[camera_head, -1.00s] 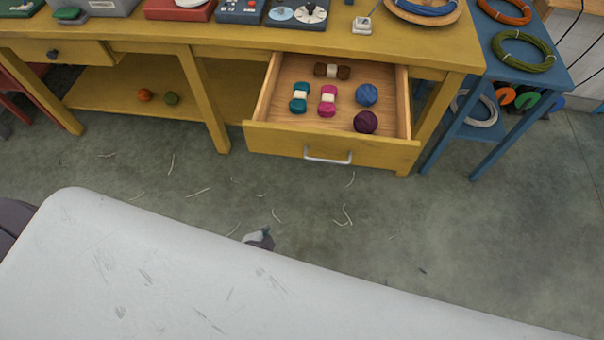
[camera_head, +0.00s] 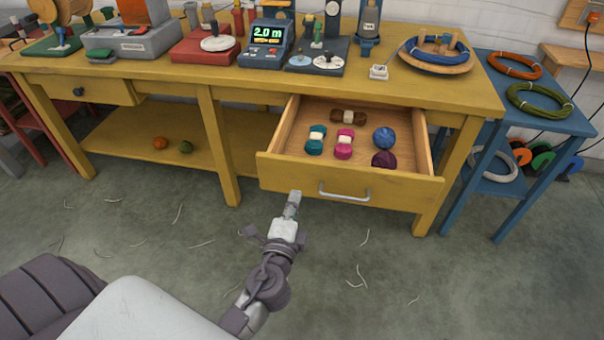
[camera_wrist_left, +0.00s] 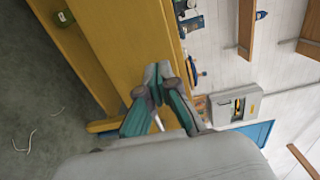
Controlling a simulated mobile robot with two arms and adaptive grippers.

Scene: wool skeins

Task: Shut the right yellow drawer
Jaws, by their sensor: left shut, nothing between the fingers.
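The right yellow drawer (camera_head: 285,176) stands pulled out of the yellow workbench in the head view. It holds teal (camera_head: 315,140), pink (camera_head: 344,144) and brown (camera_head: 348,117) skeins, and a blue (camera_head: 384,138) and a dark purple (camera_head: 384,159) ball. Its light metal handle (camera_head: 344,193) is on the front. My left gripper (camera_head: 294,196) is shut and empty, at the lower edge of the drawer front, left of the handle. I cannot tell whether it touches. In the left wrist view its fingers (camera_wrist_left: 157,75) meet in front of a yellow surface. My right gripper is out of view.
The yellow workbench (camera_head: 150,62) carries a meter (camera_head: 268,42) and other devices. A closed left drawer (camera_head: 88,91) is at its left. A blue side table (camera_head: 484,90) with cable coils stands at the right. The grey floor in front has only scattered wool strands.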

